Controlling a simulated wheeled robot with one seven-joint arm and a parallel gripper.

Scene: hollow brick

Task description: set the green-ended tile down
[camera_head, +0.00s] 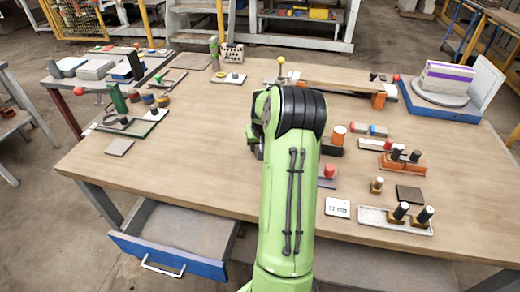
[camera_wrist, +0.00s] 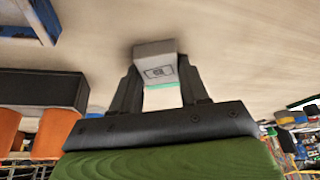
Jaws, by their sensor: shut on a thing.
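The green-ended tile (camera_wrist: 156,73) is a small pale grey-white block with a dark printed mark and a green band. In the wrist view it sits between the two dark fingers of my gripper (camera_wrist: 160,82), which is shut on it. Pale wooden tabletop shows beyond the tile; I cannot tell whether the tile touches it. In the head view my green arm hides the tile and my gripper.
The wooden table (camera_head: 210,150) has clear room left of my arm. A white printed tile (camera_head: 338,208) and a tray with dark-topped pegs (camera_head: 372,214) lie right. A blue tray (camera_head: 430,108) stands back right. A blue drawer (camera_head: 150,255) is open at front left.

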